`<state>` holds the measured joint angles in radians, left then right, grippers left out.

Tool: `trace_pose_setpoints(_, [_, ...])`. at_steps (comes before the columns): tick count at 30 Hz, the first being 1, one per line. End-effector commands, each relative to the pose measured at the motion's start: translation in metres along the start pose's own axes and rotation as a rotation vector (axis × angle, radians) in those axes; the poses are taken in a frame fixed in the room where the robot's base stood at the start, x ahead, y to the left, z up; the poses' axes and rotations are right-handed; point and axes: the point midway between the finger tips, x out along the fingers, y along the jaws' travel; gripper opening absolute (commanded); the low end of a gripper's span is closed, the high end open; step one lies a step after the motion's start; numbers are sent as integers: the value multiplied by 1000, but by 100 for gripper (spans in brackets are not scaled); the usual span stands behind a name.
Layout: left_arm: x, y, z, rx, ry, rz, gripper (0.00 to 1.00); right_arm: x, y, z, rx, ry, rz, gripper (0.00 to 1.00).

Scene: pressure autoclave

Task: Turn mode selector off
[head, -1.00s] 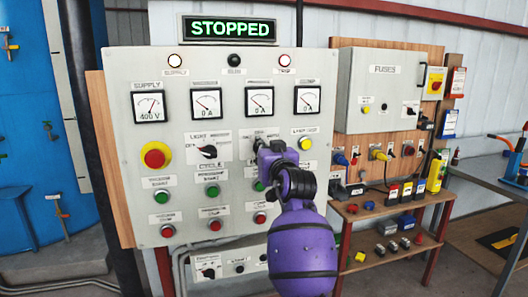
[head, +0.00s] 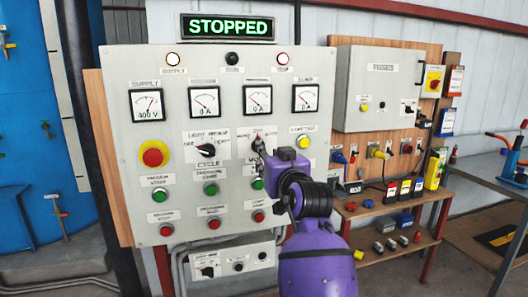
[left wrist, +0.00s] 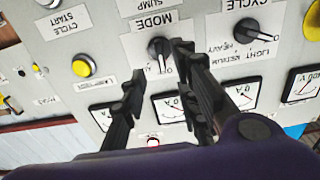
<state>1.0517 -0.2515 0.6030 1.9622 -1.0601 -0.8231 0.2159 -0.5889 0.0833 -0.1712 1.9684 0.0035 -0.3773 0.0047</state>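The mode selector (left wrist: 158,47) is a black rotary knob on the grey control panel, under an upside-down MODE label in the left wrist view. Its pale pointer mark points down in that picture, close to a "0" mark. My left gripper (left wrist: 155,62) is open, its two black fingers apart at the knob, with the right finger very near it; contact cannot be told. My right gripper is not in view.
The light/medium/heavy cycle knob (head: 207,150) is left of the selector, with a yellow button (head: 303,142) to its right. Gauges (head: 258,99) sit above; green and red buttons sit below. A red emergency stop (head: 153,155) is at left. The sign (head: 228,27) reads STOPPED.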

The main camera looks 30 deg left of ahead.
Motion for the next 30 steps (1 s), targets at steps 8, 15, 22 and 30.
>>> trace_pose_setpoints(8, [-45, 0, 0, -1, 0, 0, 28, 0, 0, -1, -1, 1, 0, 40])
trace_pose_setpoints(15, [-52, 0, 0, 0, 0, -1, 28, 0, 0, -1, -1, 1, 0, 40])
trace_pose_setpoints(22, [-52, 0, 0, 0, 0, -1, 28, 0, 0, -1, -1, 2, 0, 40])
trace_pose_setpoints(30, [-52, 4, -4, 4, 17, 17, 28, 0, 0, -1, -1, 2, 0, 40])
